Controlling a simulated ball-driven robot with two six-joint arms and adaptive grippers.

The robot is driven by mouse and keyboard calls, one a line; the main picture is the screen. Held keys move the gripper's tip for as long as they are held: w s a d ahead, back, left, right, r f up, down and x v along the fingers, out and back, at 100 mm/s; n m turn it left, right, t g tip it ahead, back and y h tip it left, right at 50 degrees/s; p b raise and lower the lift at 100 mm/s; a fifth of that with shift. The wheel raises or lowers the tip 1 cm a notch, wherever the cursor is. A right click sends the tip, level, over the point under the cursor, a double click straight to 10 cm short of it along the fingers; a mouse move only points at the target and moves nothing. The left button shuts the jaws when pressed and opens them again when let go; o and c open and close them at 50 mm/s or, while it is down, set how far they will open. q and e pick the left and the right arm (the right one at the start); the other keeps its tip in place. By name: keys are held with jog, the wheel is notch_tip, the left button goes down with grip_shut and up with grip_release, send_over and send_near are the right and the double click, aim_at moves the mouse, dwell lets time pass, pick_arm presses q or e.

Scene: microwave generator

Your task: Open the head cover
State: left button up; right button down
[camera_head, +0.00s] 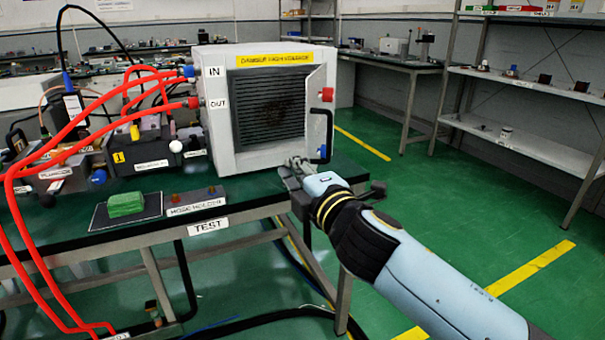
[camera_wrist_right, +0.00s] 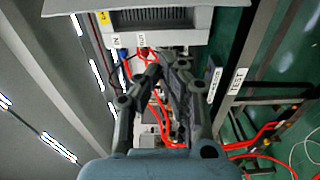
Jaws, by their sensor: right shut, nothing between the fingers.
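The white generator box (camera_head: 218,110) stands on the dark bench, with a dark louvred grille (camera_head: 270,105) on its front under a yellow danger label. A light grey panel (camera_head: 315,88) with a black bar handle (camera_head: 325,135) is at the front's right edge. I cannot tell whether this panel is the head cover or how far it stands open. My right gripper (camera_head: 295,166) is shut and empty by the box's lower front right corner, left of and below the handle. In the right wrist view, the shut fingers (camera_wrist_right: 167,72) point towards the box (camera_wrist_right: 180,36). My left gripper is out of view.
Red hoses (camera_head: 80,120) run from the box's left side over the bench and down. A green block on a dark mat (camera_head: 150,206) and a labelled holder (camera_head: 195,201) lie at the bench front. The floor (camera_head: 455,190) right of the bench is clear.

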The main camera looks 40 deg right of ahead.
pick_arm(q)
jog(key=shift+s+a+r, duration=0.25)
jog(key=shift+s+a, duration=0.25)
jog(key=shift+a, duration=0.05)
pick_arm(e)
jog(key=w+d, duration=0.4)
jog(key=w, duration=0.1)
jog(key=shift+d, duration=0.1)
